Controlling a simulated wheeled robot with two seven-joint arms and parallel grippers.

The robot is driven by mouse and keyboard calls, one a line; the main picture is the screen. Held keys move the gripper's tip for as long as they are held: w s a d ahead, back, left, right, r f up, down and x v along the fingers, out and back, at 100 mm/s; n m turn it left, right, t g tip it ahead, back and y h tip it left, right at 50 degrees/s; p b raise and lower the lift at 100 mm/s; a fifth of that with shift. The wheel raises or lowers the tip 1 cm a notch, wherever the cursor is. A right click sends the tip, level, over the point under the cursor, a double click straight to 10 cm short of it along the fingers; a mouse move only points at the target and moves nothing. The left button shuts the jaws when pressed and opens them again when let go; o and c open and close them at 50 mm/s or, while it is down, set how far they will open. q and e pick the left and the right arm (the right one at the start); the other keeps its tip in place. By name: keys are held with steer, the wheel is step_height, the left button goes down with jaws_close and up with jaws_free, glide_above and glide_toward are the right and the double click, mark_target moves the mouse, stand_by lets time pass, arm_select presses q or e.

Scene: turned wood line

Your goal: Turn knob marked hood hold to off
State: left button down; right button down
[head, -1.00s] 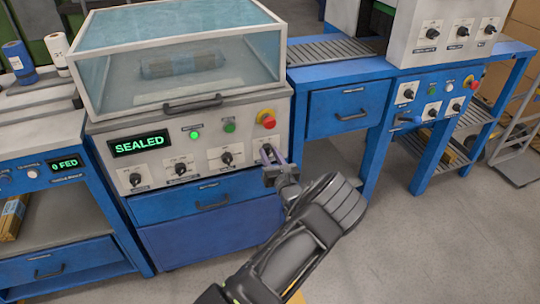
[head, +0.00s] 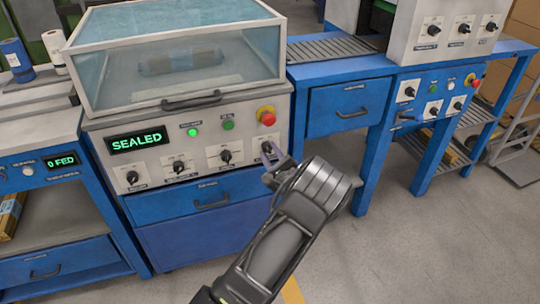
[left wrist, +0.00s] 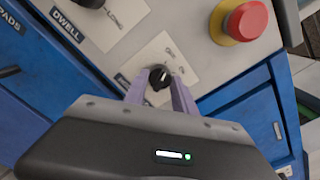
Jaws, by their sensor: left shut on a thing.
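The rightmost black knob (left wrist: 158,77) on the grey panel of the lidded machine sits on a white plate below the red stop button. In the left wrist view, the lilac fingers of my left gripper (left wrist: 160,92) are on either side of it, shut on it. The plate's small print cannot be read, so I cannot tell its name or setting. In the head view, my left gripper (head: 270,158) is at the panel's right end and mostly hides this knob. My right gripper is not in view.
The red stop button (head: 266,116) is just above the gripper. Other knobs, including one (head: 225,156) on the adjacent plate, stand to the left. A display (head: 137,140) reads SEALED. A blue drawer (head: 210,196) is below. Open floor lies to the right.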

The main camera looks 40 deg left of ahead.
arm_select(q)
steer(key=shift+n, duration=0.5)
steer(key=c, duration=1)
jaws_free()
steer(key=v, duration=0.8)
